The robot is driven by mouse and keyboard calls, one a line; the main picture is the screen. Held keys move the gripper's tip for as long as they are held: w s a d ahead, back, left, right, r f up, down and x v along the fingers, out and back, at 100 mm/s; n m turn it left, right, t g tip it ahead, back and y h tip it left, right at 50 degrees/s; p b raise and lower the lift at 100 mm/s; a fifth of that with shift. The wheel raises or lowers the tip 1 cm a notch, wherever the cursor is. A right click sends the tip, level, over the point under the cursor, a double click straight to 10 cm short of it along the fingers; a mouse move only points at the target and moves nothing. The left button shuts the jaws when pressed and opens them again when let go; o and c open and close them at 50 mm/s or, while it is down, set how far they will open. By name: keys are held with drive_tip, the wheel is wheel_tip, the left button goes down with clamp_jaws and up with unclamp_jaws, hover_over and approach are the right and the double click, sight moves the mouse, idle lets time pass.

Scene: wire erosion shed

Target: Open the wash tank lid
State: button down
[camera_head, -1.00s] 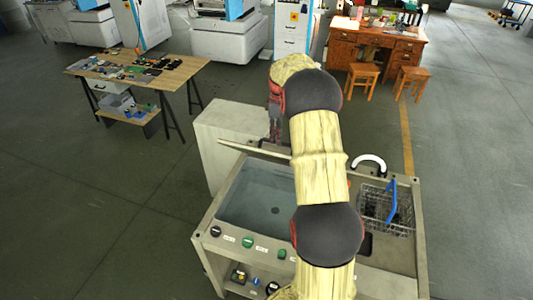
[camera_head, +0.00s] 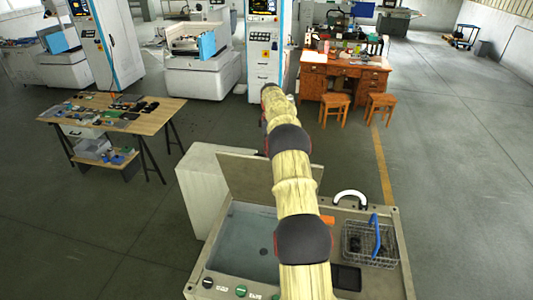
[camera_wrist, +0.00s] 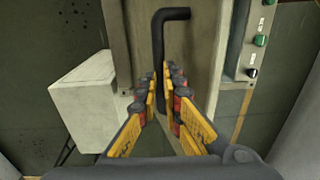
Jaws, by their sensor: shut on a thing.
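The wash tank (camera_head: 392,272) stands in front of me with its basin (camera_head: 235,250) uncovered. Its lid (camera_head: 243,178) stands raised at the basin's far edge, with a broad grey face showing. My arm covers part of the lid and basin. In the wrist view a black bent handle (camera_wrist: 158,45) stands out against the pale lid (camera_wrist: 198,60). My gripper (camera_wrist: 164,95) is shut on the handle, its yellow-padded fingers at both sides of the bar's lower part. In the head view my gripper is hidden behind my arm.
A white block-shaped cabinet (camera_head: 200,190) stands close at the tank's left. A wire basket (camera_head: 360,245) with a blue handle sits on the tank's right side. A workbench (camera_head: 150,118) stands at left, and a wooden desk (camera_head: 345,72) with two stools stands behind. Open floor lies at right.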

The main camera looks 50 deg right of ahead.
drive_tip(key=shift+s+d+f, duration=0.1)
drive_tip(key=shift+d+f, duration=0.1)
drive_tip(key=shift+f, duration=1.25)
drive_tip(key=c, duration=2.3)
unclamp_jaws()
drive_tip(key=shift+o, duration=1.1)
drive_tip(key=shift+w+d+f, duration=0.25)
drive_tip(key=shift+w+d, duration=0.25)
drive_tip(key=shift+d, duration=0.05)
drive_tip(key=shift+o, duration=0.8)
drive_tip(key=shift+r, duration=0.2)
drive_tip(key=shift+o, duration=0.4)
drive_tip(key=shift+s+a+r+p, duration=0.25)
drive_tip(key=shift+a+r+p, duration=0.05)
drive_tip(key=shift+a+r, duration=0.1)
wheel_tip(320, 180, up, 12)
drive_tip(key=w+d, duration=0.1)
drive_tip(key=shift+d+f, duration=0.2)
